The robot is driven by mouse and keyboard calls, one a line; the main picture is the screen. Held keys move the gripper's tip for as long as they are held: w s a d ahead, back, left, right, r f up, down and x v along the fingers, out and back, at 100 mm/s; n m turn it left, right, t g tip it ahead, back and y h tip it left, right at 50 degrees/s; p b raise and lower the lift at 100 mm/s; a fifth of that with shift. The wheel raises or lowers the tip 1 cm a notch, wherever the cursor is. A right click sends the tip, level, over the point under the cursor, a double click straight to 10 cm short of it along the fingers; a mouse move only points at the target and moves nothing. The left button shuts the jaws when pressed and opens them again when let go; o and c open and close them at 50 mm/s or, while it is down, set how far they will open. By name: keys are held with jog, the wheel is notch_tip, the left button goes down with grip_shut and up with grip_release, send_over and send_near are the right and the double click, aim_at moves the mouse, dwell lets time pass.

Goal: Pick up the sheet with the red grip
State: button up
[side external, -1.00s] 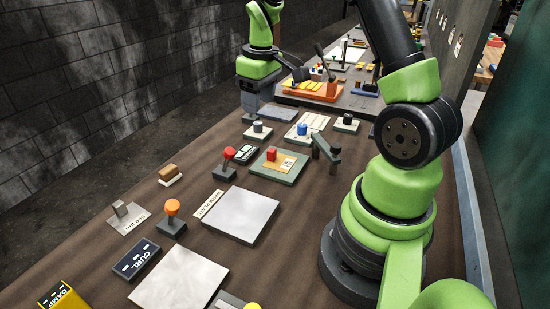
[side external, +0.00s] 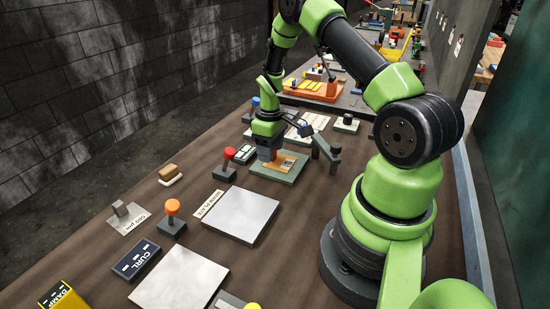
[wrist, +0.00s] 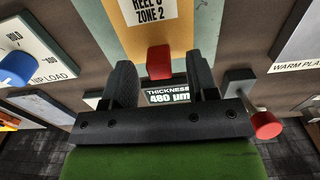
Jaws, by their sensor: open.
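The sheet (side external: 262,172) with the red grip is a grey-green plate lying flat on the bench, with a yellow label. In the wrist view the sheet (wrist: 195,22) shows beyond my fingers, its label reading "REEL 3 ZONE 2". The red grip (wrist: 159,62) is a small upright block, appearing between my two fingertips. My gripper (wrist: 161,72) is open and points down over the sheet. In the side view my gripper (side external: 268,155) hides the red grip. I cannot tell whether the fingers touch it.
A red-knobbed lever (side external: 230,153) stands left of the sheet, beside a thickness display (wrist: 168,97) reading 480 µm. A blue knob (wrist: 17,68) is at the wrist view's left. A grey post with an arm (side external: 333,155) stands to the sheet's right. A pale plate (side external: 240,214) lies nearer.

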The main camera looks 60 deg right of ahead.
jog(key=shift+f, duration=0.45)
jog(key=shift+c, duration=0.4)
grip_shut()
jog(key=shift+r, duration=0.15)
